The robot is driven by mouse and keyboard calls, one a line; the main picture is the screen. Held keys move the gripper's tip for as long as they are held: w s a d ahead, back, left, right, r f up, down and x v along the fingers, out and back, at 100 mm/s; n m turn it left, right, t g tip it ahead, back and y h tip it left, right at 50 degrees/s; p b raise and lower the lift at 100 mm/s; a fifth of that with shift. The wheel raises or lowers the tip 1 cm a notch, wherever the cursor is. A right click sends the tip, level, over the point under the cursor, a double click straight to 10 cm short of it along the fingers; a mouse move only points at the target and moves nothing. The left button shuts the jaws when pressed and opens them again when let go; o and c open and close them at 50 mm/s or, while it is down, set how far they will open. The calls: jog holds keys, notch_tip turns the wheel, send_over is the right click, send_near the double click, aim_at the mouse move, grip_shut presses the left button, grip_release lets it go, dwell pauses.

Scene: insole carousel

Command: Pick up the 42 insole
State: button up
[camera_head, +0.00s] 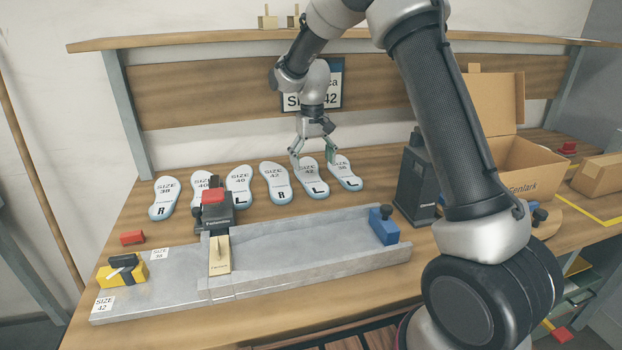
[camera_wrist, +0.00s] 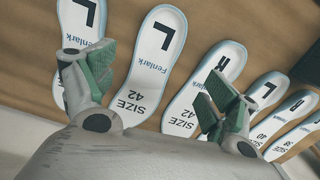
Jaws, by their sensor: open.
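Two insoles marked size 42 lie flat on the bench in a row. The 42 insole marked L (camera_head: 313,180) is second from the right, and it also shows in the wrist view (camera_wrist: 153,66). The 42 insole marked R (camera_head: 276,186) lies just left of it, and in the wrist view (camera_wrist: 190,104) it is to the right. My gripper (camera_head: 313,153) is open and empty above the heel end of the 42 L insole. In the wrist view its fingers (camera_wrist: 155,84) are on either side of that insole. Whether the fingertips touch the bench is unclear.
Another L insole (camera_head: 345,174) lies close on the right; several others lie left. A metal fixture (camera_head: 300,247) with a red-topped clamp (camera_head: 215,197) stands in front. A dark upright device (camera_head: 416,180) and an open cardboard box (camera_head: 520,168) are on the right.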

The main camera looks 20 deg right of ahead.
aim_at(314, 185)
jog(key=shift+w+a+r, duration=0.1)
jog(key=shift+w+r, duration=0.3)
jog(key=f, duration=0.5)
jog(key=d+f, duration=0.1)
jog(key=f, duration=0.1)
jog(key=shift+s+f, duration=0.15)
jog(key=shift+f, duration=0.2)
jog(key=c, duration=1.1)
